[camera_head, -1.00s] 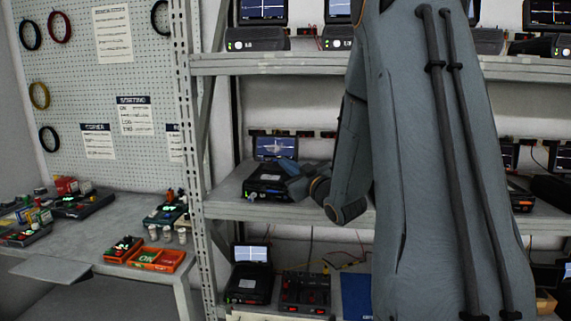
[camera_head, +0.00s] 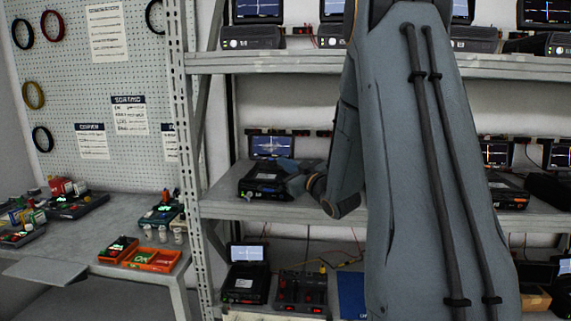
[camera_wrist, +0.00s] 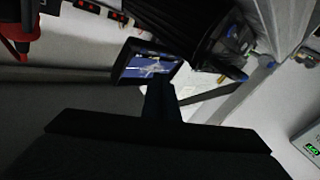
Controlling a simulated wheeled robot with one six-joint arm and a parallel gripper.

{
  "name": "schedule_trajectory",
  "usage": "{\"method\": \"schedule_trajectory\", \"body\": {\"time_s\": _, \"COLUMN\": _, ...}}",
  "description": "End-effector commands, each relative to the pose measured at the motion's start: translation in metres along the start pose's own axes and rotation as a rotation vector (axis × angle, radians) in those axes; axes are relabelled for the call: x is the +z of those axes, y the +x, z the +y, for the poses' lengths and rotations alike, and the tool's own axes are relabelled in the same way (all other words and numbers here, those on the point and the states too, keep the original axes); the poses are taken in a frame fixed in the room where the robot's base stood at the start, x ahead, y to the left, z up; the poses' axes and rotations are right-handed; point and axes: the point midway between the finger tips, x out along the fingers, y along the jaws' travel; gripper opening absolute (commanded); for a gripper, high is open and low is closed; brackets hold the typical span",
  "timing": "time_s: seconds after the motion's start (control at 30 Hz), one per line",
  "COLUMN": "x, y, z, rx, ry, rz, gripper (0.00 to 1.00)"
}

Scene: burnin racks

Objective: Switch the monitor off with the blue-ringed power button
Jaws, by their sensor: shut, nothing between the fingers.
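A small monitor (camera_head: 272,146) with a lit blue screen and a white trace stands at the back of the middle shelf, above a black device (camera_head: 264,178). The monitor also shows tilted in the wrist view (camera_wrist: 146,68). My gripper (camera_head: 288,175) is at the right side of the black device and partly covers it. In the wrist view my gripper (camera_wrist: 158,92) is dark and shut, with its tips overlapping the monitor's lower edge. I cannot tell whether it touches anything. I cannot make out a blue-ringed button.
A shelf upright (camera_head: 188,160) stands left of the device. The top shelf (camera_head: 300,60) carries more monitors above my arm. Another black device (camera_head: 246,284) with a screen sits below. A bench (camera_head: 110,230) with orange trays is at the left.

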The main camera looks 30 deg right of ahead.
Motion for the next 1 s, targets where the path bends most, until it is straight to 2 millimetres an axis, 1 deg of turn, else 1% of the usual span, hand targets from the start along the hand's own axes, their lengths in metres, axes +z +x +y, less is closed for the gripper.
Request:
{"method": "schedule_trajectory", "body": {"time_s": 0.1, "x": 0.009, "y": 0.01, "z": 0.007, "rx": 0.001, "ry": 0.0, "rz": 0.0, "gripper": 0.0}}
{"method": "schedule_trajectory", "body": {"time_s": 0.33, "x": 0.015, "y": 0.021, "z": 0.015, "rx": 0.0, "ry": 0.0, "rz": 0.0, "gripper": 0.0}}
{"method": "schedule_trajectory", "body": {"time_s": 1.0, "x": 0.016, "y": 0.022, "z": 0.016, "rx": 0.0, "ry": 0.0, "rz": 0.0, "gripper": 0.0}}
